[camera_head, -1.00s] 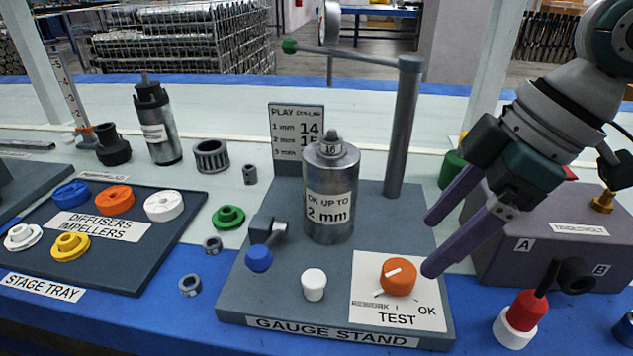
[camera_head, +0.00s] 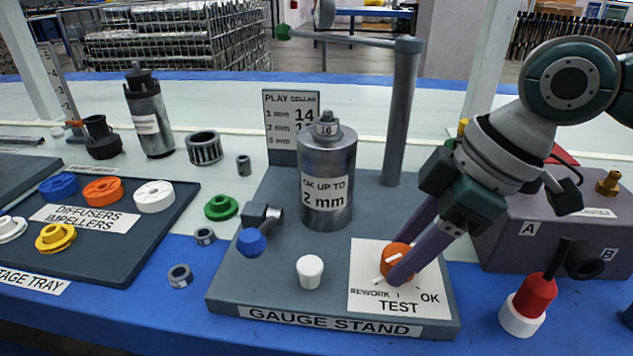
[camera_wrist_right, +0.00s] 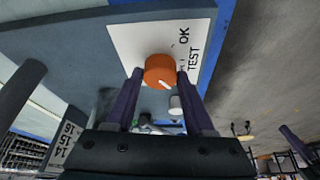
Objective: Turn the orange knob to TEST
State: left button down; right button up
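The orange knob (camera_head: 398,252) sits on a white label plate (camera_head: 424,318) on the gauge stand (camera_head: 232,285). The plate reads REWORK, TEST and OK. The knob has a white line on its face; I cannot tell exactly which word it points at. In the right wrist view the knob (camera_wrist_right: 159,70) lies between the fingertips. My right gripper (camera_head: 399,262) reaches down from the right with its purple fingers apart, one on each side of the knob. I cannot tell whether they touch it. One finger hides part of the knob in the head view. My left gripper is not in view.
A white knob (camera_head: 310,272), a blue ball-ended lever (camera_head: 251,242) and a metal cylinder (camera_head: 327,185) stand on the same stand. A grey post (camera_head: 403,115) rises behind. A grey box (camera_head: 545,240) and a red-and-white plug (camera_head: 528,305) are at right.

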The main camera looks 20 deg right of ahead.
grip_shut()
